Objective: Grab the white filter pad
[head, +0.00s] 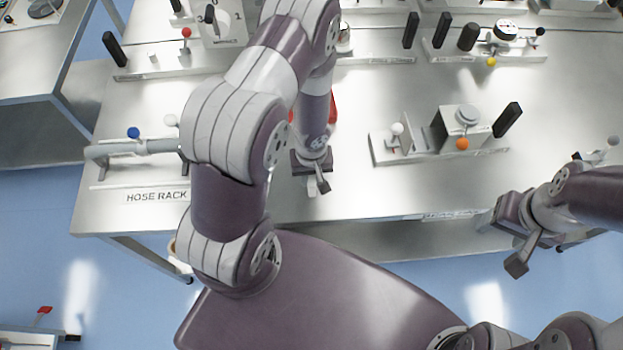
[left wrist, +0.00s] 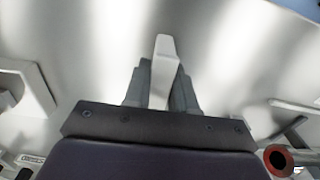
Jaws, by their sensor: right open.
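My left gripper (head: 316,184) hangs over the front middle of the steel table, pointing down. My right gripper (head: 506,238) is open and empty near the table's front right edge. An upright pale plate (head: 408,133) stands on the station to the right of my left gripper, and a small white block (head: 152,57) sits on the back left rack.
A hose rack (head: 140,149) with a blue knob stands at the front left. The right station (head: 440,153) carries an orange knob and a black handle. More stations line the table's back. A red object (head: 333,108) is partly hidden behind my left arm. Bare steel lies between the stations.

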